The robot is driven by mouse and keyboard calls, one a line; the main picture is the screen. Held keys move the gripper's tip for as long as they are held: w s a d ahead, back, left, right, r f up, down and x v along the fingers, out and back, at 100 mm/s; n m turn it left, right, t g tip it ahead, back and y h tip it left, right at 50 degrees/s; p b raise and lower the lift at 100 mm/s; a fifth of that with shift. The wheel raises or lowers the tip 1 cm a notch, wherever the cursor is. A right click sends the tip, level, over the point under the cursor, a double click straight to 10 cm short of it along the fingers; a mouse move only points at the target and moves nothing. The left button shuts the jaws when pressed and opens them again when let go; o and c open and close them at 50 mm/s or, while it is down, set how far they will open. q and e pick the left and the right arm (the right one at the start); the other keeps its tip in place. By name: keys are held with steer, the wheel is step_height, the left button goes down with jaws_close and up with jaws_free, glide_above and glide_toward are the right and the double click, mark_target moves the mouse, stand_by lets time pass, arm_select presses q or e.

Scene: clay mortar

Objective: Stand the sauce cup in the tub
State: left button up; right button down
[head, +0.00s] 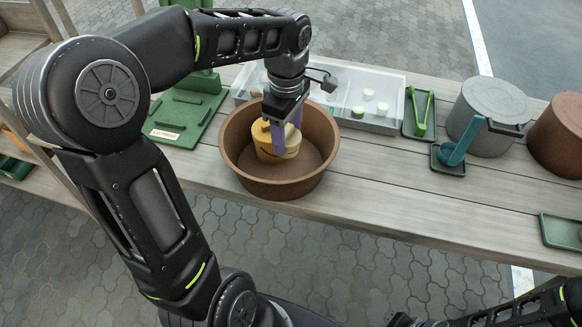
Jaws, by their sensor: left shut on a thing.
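The sauce cup (266,145) is a small yellow-tan cup, roughly upright. It is inside the brown round tub (279,188), left of the tub's middle and below its rim. I cannot tell whether its base touches the tub's floor. My left gripper (286,135) reaches down into the tub from above, with its purple fingers shut on the cup and hiding part of it. My right gripper is out of view; only part of my right arm shows at the bottom right.
The tub stands on a wooden plank counter. Behind it are a green stand (188,117) and a clear bin (387,84) with pale pieces. To the right are green tongs (419,112) on a tray, a blue ladle (461,142) and a grey lidded pot (482,105). The counter's front right is mostly clear.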

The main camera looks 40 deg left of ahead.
mark_target(290, 156)
arm_select(q)
steer(key=shift+w+d+f+b, duration=0.1)
steer(key=shift+f+b, duration=0.05)
steer(key=shift+f, duration=0.25)
steer(key=shift+w+d+f+b, duration=0.1)
steer(key=shift+f+b, duration=0.05)
steer(key=shift+f, duration=0.2)
steer(key=shift+w, duration=0.15)
steer(key=shift+f, duration=3.1)
steer(key=shift+f, duration=1.85)
steer(key=shift+f, duration=0.15)
